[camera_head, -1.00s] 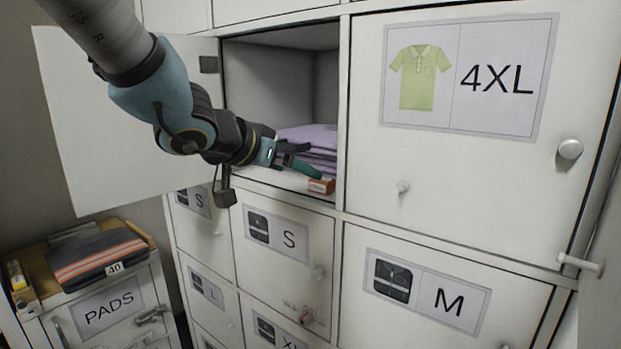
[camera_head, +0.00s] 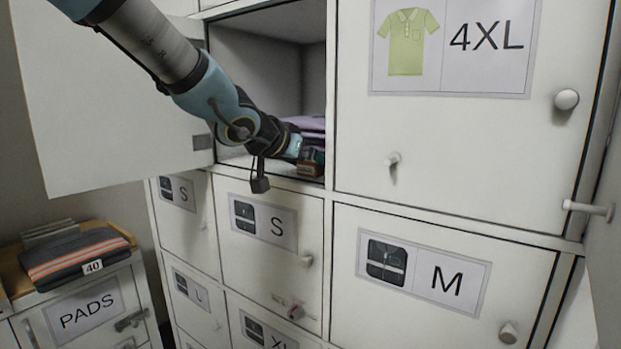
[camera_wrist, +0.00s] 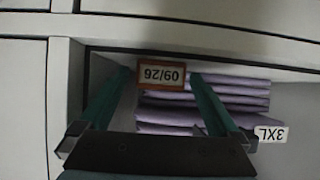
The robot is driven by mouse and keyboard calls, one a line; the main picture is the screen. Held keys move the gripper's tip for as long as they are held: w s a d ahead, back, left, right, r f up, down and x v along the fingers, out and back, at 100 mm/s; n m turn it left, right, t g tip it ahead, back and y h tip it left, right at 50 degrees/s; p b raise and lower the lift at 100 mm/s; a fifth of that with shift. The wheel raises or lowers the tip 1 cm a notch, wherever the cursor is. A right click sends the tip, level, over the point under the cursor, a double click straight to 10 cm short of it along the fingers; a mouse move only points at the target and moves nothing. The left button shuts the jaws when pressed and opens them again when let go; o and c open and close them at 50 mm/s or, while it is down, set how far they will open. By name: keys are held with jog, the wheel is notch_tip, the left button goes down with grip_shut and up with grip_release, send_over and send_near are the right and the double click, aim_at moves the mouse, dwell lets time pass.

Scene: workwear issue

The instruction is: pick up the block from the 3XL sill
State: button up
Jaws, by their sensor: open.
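The block (camera_wrist: 161,76) is small and orange-brown, with a white face reading 09/26, upside down in the wrist view. It sits at the front edge of the open compartment, before folded lilac shirts (camera_wrist: 230,95) tagged 3XL (camera_wrist: 271,134). It also shows in the head view (camera_head: 309,168), partly covered by my gripper (camera_head: 311,158). In the wrist view my gripper (camera_wrist: 160,80) is open, with one green finger on each side of the block. I cannot tell whether the fingers touch it.
The compartment's open door (camera_head: 115,110) stands to the left. The closed 4XL door (camera_head: 450,120) is just right of the opening, with closed S and M doors below. A pads cabinet (camera_head: 90,310) with a folded striped garment (camera_head: 80,258) stands at lower left.

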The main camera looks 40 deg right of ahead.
jog(key=c, duration=1.4)
jog(key=shift+r, duration=0.1)
